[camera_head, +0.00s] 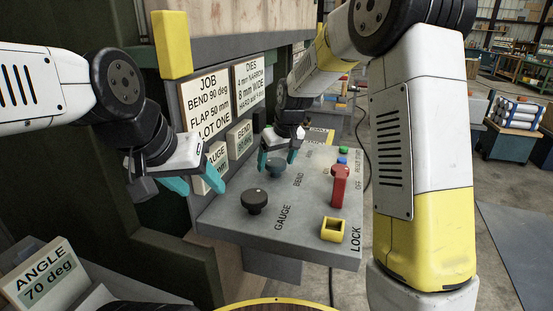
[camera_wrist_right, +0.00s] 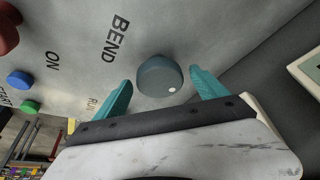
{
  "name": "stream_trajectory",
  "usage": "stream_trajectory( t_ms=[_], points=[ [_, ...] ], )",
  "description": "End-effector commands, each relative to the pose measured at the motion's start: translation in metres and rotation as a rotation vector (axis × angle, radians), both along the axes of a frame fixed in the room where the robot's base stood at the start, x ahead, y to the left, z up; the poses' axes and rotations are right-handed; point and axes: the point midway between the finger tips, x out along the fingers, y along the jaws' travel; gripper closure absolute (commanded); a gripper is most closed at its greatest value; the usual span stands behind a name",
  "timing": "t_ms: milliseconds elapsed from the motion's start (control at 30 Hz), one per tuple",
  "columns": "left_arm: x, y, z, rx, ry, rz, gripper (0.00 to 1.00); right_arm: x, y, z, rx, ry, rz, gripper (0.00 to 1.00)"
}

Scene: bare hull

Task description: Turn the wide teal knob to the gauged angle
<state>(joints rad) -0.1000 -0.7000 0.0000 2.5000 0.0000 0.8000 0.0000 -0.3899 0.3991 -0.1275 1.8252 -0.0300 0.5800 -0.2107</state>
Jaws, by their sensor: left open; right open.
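The wide teal knob (camera_head: 276,168) stands on the grey panel by the BEND label, partly hidden by my right gripper. In the right wrist view the knob (camera_wrist_right: 160,76) is round, dull teal, with a white dot on its edge toward the gripper. My right gripper (camera_head: 278,160) is open above it. In the wrist view its teal fingers (camera_wrist_right: 158,98) lie either side of the knob, with visible gaps. My left gripper (camera_head: 197,183) is open and empty, left of the panel. A card (camera_head: 38,284) reads ANGLE 70 deg.
A dark knob (camera_head: 255,201) stands near the GAUGE label. A red lever (camera_head: 339,184), a yellow square socket (camera_head: 334,229) by LOCK, and blue and green buttons (camera_head: 343,151) are on the panel's right. JOB and DIES signs (camera_head: 207,100) stand behind.

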Motion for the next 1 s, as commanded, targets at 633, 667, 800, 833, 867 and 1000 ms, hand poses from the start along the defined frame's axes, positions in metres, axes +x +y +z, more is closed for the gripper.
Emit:
stream_trajectory(
  t_ms=[633,667,800,833,867,1000],
  points=[
    [0.0,0.0,0.0,0.0,0.0,0.0,0.44,-0.0003,0.0001,0.0006,0.0,0.0,-0.012,0.8],
    [0.0,0.0,0.0,0.0,0.0,0.0,0.44,-0.0003,0.0001,0.0006,0.0,0.0,-0.018,0.8],
    [0.0,0.0,0.0,0.0,0.0,0.0,0.44,-0.0007,0.001,0.0006,-0.001,0.0,-0.066,0.8],
    [0.0,0.0,0.0,0.0,0.0,0.0,0.44,-0.0007,0.0011,0.0006,-0.001,-0.001,-0.081,0.8],
    [0.0,0.0,0.0,0.0,0.0,0.0,0.44,-0.0008,0.0014,0.0006,-0.002,-0.001,-0.097,0.8],
    [0.0,0.0,0.0,0.0,0.0,0.0,0.44,-0.0011,0.0024,0.0005,-0.001,-0.001,-0.198,0.8]
  ],
)
